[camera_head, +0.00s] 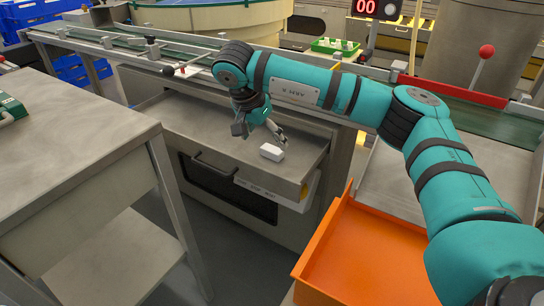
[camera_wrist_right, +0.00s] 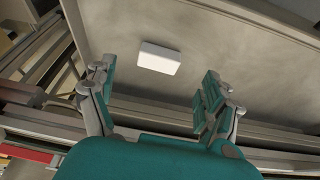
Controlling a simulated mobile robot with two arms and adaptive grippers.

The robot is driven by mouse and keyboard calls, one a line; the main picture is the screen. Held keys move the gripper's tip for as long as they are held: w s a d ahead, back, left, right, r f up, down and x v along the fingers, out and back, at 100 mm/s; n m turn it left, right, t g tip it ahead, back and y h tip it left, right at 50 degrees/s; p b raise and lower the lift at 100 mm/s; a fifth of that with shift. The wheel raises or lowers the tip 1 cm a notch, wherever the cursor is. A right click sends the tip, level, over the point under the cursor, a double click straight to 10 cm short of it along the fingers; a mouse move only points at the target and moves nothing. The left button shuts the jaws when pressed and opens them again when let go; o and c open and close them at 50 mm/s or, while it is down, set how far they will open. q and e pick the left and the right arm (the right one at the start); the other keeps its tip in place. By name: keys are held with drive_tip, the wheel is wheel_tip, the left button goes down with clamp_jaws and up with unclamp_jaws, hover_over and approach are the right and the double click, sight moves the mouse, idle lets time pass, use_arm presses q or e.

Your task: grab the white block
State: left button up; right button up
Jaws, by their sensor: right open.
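The white block (camera_head: 272,152) lies on the grey metal worktop (camera_head: 190,118), near its front right edge. In the right wrist view the white block (camera_wrist_right: 159,58) lies flat on the grey surface, ahead of the fingertips and between their lines, nearer the left finger. My right gripper (camera_head: 262,132) is just behind and to the left of the block in the head view. Its two fingers are spread apart in the right wrist view (camera_wrist_right: 158,88) with nothing between them. It does not appear to touch the block. My left gripper is not in view.
An orange tray (camera_head: 365,262) stands right of the worktop. A grey table (camera_head: 65,130) is at the left. A conveyor with a rail (camera_head: 105,42) runs behind the worktop. A green bin (camera_head: 335,46) and a red-knobbed lever (camera_head: 486,52) are farther back.

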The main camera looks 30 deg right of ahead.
sight(273, 147)
drive_tip(key=b+x, duration=0.1)
drive_tip(key=x, duration=0.1)
drive_tip(key=d+b+x, duration=0.1)
drive_tip(key=x, duration=0.2)
drive_tip(key=shift+w+d+b, duration=0.1)
drive_tip(key=shift+w+b, duration=0.05)
drive_tip(key=shift+b, duration=0.25)
drive_tip(key=shift+w+d+f, duration=0.1)
drive_tip(key=shift+f, duration=0.15)
drive_tip(key=shift+r, duration=0.15)
drive_tip(key=shift+c, duration=0.7)
drive_tip(key=c, duration=1.1)
